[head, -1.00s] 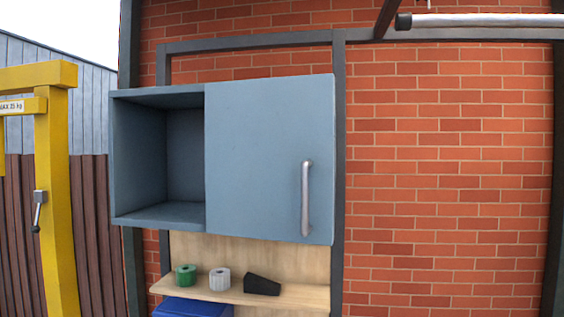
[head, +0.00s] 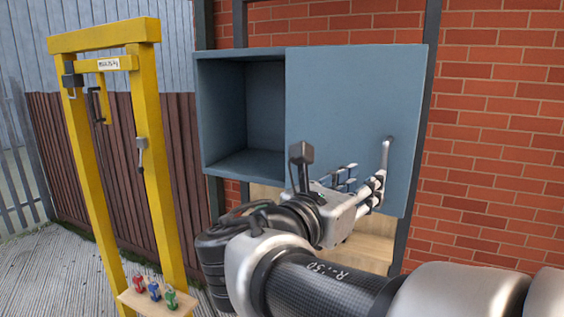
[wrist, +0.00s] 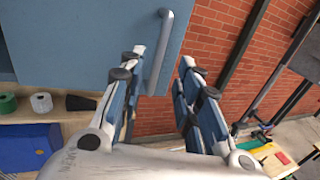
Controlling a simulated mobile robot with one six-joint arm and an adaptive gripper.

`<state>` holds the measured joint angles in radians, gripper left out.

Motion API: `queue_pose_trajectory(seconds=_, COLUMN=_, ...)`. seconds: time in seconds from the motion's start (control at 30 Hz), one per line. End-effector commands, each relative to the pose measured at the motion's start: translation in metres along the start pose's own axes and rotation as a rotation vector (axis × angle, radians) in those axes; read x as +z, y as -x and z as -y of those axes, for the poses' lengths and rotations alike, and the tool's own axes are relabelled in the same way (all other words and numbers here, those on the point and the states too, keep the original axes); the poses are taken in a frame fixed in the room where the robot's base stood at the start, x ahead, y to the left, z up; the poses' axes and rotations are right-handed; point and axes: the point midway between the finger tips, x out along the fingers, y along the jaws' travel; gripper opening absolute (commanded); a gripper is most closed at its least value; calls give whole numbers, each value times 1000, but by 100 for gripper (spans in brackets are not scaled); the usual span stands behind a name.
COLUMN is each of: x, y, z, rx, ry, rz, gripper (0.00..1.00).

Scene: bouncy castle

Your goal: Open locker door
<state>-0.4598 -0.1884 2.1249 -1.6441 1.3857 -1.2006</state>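The grey-blue locker (head: 240,165) hangs on the brick wall, with an open, empty compartment at its left. Its flat door (head: 350,95) covers the right part and appears closed. A silver bar handle (head: 387,155) stands upright near the door's right edge. My gripper (head: 364,176) is at the handle's lower part. In the wrist view, my gripper (wrist: 165,62) is open, and the handle (wrist: 161,50) lies between the fingers in the picture, closer to the left one. I cannot tell whether they touch. My arm hides part of the locker's lower edge in the head view.
A yellow frame (head: 165,200) stands left of the locker, with small coloured items on a wooden board (head: 130,297) at its foot. Below the locker, a wooden shelf (wrist: 45,117) holds a green roll, a grey roll and a black wedge. Bare brick wall (head: 490,150) lies to the right.

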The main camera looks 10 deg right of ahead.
Motion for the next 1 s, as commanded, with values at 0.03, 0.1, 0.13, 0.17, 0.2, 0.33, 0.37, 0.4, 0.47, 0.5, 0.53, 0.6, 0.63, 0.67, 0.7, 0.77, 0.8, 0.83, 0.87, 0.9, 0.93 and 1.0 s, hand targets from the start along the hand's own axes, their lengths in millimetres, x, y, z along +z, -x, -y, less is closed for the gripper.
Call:
queue_pose_trajectory(seconds=0.03, x=1, y=-13, z=3, rx=-9, ry=1, rz=-1, gripper=31)
queue_pose_trajectory(seconds=0.1, x=1, y=-28, z=2, rx=-7, ry=-1, rz=-1, gripper=31)
queue_pose_trajectory(seconds=0.13, x=1, y=-35, z=2, rx=-8, ry=0, rz=-1, gripper=31)
queue_pose_trajectory(seconds=0.17, x=1, y=-41, z=2, rx=-8, ry=1, rz=-2, gripper=31)
queue_pose_trajectory(seconds=0.2, x=1, y=-49, z=2, rx=-7, ry=0, rz=-1, gripper=31)
queue_pose_trajectory(seconds=0.33, x=0, y=-72, z=2, rx=-5, ry=0, rz=-3, gripper=31)
queue_pose_trajectory(seconds=0.37, x=0, y=-76, z=1, rx=-4, ry=0, rz=-2, gripper=31)
queue_pose_trajectory(seconds=0.4, x=1, y=-80, z=1, rx=-4, ry=-1, rz=-1, gripper=31)
queue_pose_trajectory(seconds=0.47, x=1, y=-86, z=1, rx=-2, ry=-2, rz=-1, gripper=31)
queue_pose_trajectory(seconds=0.5, x=0, y=-89, z=1, rx=-3, ry=-2, rz=-1, gripper=31)
queue_pose_trajectory(seconds=0.53, x=0, y=-91, z=1, rx=-2, ry=-2, rz=-2, gripper=31)
queue_pose_trajectory(seconds=0.6, x=0, y=-94, z=0, rx=0, ry=-2, rz=-2, gripper=31)
queue_pose_trajectory(seconds=0.63, x=0, y=-94, z=0, rx=0, ry=-2, rz=-2, gripper=31)
queue_pose_trajectory(seconds=0.67, x=0, y=-94, z=0, rx=0, ry=-2, rz=-2, gripper=31)
queue_pose_trajectory(seconds=0.7, x=0, y=-95, z=0, rx=0, ry=-2, rz=-2, gripper=31)
queue_pose_trajectory(seconds=0.77, x=0, y=-95, z=0, rx=1, ry=-2, rz=-2, gripper=31)
queue_pose_trajectory(seconds=0.8, x=0, y=-95, z=0, rx=1, ry=-2, rz=-2, gripper=31)
queue_pose_trajectory(seconds=0.83, x=0, y=-95, z=0, rx=1, ry=-2, rz=-2, gripper=31)
queue_pose_trajectory(seconds=0.87, x=0, y=-95, z=0, rx=1, ry=-2, rz=-2, gripper=31)
queue_pose_trajectory(seconds=0.9, x=0, y=-94, z=0, rx=1, ry=-2, rz=-2, gripper=30)
queue_pose_trajectory(seconds=0.93, x=0, y=-94, z=0, rx=0, ry=-2, rz=-2, gripper=28)
queue_pose_trajectory(seconds=1.0, x=0, y=-94, z=0, rx=0, ry=-2, rz=-2, gripper=23)
